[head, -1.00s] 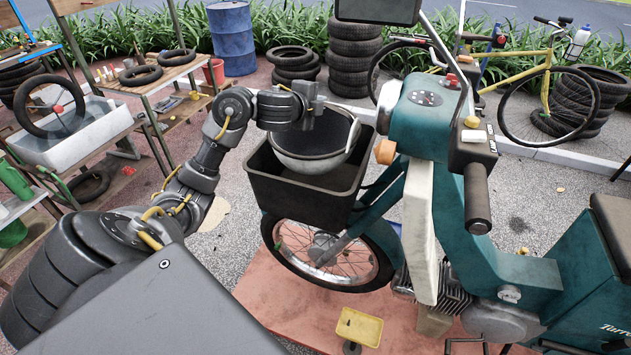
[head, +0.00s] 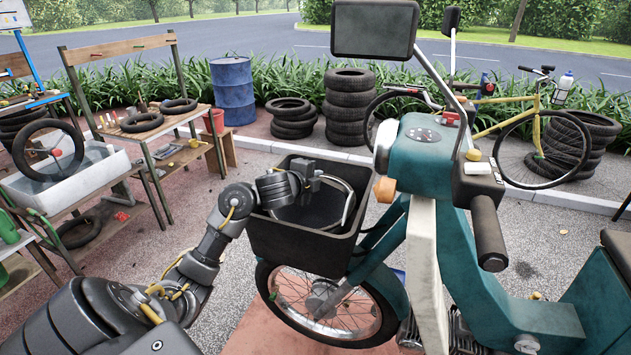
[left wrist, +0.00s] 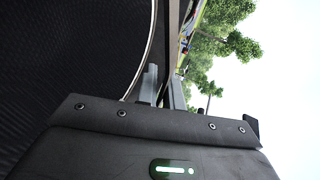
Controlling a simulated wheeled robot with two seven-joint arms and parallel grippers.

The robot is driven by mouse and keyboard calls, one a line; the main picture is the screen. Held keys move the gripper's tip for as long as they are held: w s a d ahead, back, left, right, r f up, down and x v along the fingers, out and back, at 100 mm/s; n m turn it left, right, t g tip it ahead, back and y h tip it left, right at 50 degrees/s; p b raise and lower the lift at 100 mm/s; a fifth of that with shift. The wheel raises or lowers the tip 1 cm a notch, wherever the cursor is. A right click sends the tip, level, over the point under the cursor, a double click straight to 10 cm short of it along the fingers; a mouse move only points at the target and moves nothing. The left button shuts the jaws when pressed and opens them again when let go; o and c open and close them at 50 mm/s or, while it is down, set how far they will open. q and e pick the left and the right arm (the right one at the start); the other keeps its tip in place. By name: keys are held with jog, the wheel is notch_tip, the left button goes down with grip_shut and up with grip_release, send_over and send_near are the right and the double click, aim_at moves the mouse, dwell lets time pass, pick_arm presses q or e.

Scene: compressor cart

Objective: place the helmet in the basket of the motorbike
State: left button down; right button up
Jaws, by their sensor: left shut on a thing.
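The helmet (head: 326,204) is upside down, with its dark lining facing up and a pale rim. It sits low inside the black basket (head: 295,246) at the front of the teal motorbike (head: 440,150); I cannot tell whether it touches the basket floor. My left gripper (head: 312,178) is shut on the helmet's rim, at the upper part of the basket opening. In the left wrist view the helmet's dark lining (left wrist: 70,60) fills the left side, and the gripper fingers (left wrist: 152,86) meet its pale edge. My right gripper is not in view.
The motorbike's mirror (head: 375,28), orange indicator (head: 385,189) and handlebar grip (head: 488,232) stand right of the basket. A wooden bench (head: 150,125) with tyres is at the left. Stacked tyres (head: 347,105) and a blue drum (head: 233,90) stand behind. Open paving lies left of the basket.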

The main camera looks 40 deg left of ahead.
pick_arm(q)
jog(key=shift+r, duration=0.1)
jog(key=c, duration=1.5)
grip_release()
jog(key=shift+c, duration=0.2)
jog(key=p+v, duration=0.4)
jog(key=v, duration=0.8)
jog(key=shift+s+d, duration=0.1)
jog(key=shift+d, duration=0.05)
